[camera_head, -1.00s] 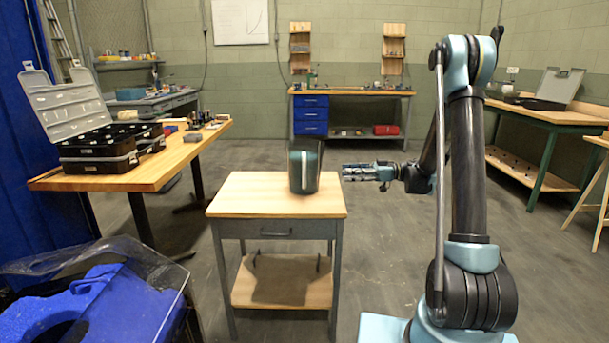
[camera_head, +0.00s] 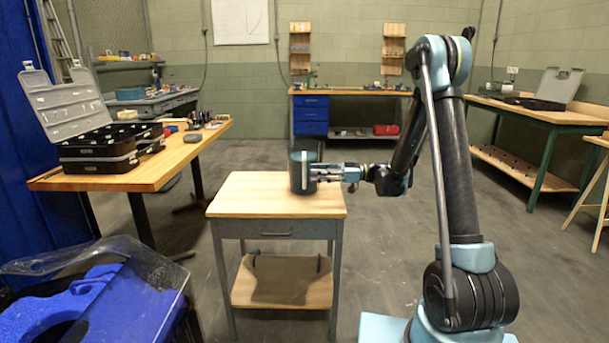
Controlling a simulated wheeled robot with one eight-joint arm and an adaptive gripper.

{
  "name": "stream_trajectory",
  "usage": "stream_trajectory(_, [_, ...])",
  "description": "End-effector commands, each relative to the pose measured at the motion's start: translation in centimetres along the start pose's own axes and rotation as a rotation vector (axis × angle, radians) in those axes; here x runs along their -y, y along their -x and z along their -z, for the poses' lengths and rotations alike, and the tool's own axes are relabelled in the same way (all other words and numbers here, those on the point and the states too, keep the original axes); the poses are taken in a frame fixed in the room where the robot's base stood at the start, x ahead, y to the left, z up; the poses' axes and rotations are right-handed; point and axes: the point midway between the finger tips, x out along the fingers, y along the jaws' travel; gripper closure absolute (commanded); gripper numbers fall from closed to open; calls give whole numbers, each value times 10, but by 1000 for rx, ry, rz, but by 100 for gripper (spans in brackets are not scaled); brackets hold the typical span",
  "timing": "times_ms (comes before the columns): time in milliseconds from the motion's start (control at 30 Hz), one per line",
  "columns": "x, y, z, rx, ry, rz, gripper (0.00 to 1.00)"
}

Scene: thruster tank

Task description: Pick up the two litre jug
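The two litre jug (camera_head: 300,160) is a dark, upright container with a light vertical stripe. It stands on the wooden top of the small table (camera_head: 243,205), towards the back right of that top. My gripper (camera_head: 318,173) points left at the jug from its right side. Its fingertips overlap the jug's right part at about mid-height. Whether the fingers touch or straddle the jug cannot be told, nor how far apart they are.
A long wooden bench (camera_head: 190,150) with an open black toolbox (camera_head: 95,150) stands at the left. A blue object under a clear cover (camera_head: 90,290) is at the near left. A workbench (camera_head: 350,92) stands at the back.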

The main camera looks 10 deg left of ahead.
Motion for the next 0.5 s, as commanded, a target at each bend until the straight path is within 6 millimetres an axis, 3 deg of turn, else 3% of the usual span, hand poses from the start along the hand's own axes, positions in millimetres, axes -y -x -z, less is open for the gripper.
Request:
stream_trajectory(167, [-1, -9, 0, 0, 0, 1, 63])
stream_trajectory(500, [-3, -50, 0, 0, 0, 2, 63])
